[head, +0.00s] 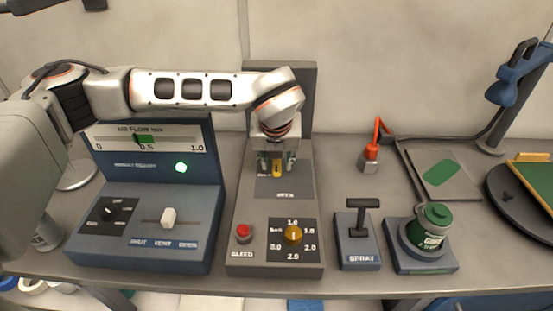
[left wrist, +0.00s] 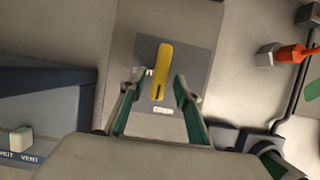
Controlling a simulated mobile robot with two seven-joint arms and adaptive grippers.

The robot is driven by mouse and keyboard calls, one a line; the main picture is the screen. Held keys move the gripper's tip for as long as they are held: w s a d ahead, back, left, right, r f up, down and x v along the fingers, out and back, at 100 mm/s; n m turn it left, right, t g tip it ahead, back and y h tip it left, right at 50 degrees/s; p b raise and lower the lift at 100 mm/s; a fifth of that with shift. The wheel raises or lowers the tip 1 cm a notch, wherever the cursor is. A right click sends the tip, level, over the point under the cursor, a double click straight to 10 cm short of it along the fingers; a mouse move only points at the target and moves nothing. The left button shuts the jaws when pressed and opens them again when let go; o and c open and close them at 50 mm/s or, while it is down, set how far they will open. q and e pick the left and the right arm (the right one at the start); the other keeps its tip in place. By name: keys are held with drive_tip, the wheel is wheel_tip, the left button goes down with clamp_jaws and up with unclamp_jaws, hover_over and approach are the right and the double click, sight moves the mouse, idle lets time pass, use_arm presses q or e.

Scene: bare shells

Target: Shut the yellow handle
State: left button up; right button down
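The yellow handle (head: 277,168) is on the dark plate of the grey middle unit, partly hidden by my left gripper in the head view. In the left wrist view the yellow handle (left wrist: 161,72) lies lengthwise, its near end between the fingertips. My left gripper (head: 276,164) points down over it. In the left wrist view the left gripper (left wrist: 155,90) has its green-padded fingers apart, one on each side of the handle, with gaps visible. Whether the fingers touch it from above is not clear. My right gripper is not in view.
The grey unit (head: 240,210) has a red button (head: 243,233) and a yellow knob (head: 292,234) at its front. A blue panel (head: 200,245) with a white slider stands left. A spray lever (head: 358,235), green canister (head: 431,226) and red-orange valve (head: 371,151) stand right.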

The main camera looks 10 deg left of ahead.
use_arm(q)
clamp_jaws()
drive_tip(key=shift+f, duration=0.1)
